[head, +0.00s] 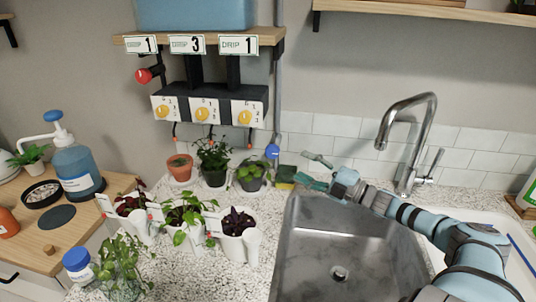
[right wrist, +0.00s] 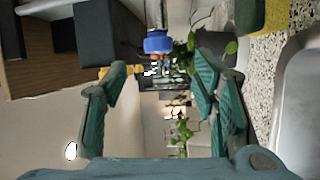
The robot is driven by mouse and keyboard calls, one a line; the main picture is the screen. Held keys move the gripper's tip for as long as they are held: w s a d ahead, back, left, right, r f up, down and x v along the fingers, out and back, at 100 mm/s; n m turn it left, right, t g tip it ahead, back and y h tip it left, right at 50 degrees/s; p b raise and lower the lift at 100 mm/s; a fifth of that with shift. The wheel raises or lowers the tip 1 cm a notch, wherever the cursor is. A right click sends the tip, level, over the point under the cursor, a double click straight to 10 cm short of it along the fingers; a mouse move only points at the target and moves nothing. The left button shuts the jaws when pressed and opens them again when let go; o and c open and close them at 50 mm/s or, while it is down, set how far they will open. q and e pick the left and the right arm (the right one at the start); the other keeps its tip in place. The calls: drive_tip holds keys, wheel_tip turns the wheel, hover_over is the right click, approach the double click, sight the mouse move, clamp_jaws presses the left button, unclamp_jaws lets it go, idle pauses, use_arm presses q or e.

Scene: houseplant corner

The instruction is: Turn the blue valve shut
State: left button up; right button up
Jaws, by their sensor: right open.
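The blue valve (head: 272,152) is a small round knob on the grey vertical pipe, right of the small plants at the wall. In the right wrist view the blue valve (right wrist: 158,43) shows ahead, between the directions of the two fingers. My right gripper (head: 308,170) is open and empty, to the right of the valve, with a gap between them. Its teal fingers (right wrist: 158,78) stand apart on either side in the right wrist view. My left gripper is not in view.
Several potted plants (head: 214,160) stand left of and below the valve. A yellow-green sponge (head: 285,173) lies by the sink (head: 335,245). A dark box with yellow dials (head: 203,114) and a red valve (head: 143,76) are at upper left. The faucet (head: 410,130) rises behind my right arm.

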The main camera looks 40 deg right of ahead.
sight(273, 157)
drive_tip(key=b+x, duration=0.2)
drive_tip(key=x, duration=0.8)
drive_tip(key=shift+w+a+r, duration=0.15)
drive_tip(key=shift+r, duration=0.05)
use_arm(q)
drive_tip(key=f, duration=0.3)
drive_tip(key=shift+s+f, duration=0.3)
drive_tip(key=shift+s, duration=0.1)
use_arm(e)
drive_tip(key=shift+w+a+r, duration=0.1)
drive_tip(key=shift+w+a, duration=0.1)
drive_tip(key=shift+w, duration=0.15)
drive_tip(key=shift+c, duration=0.5)
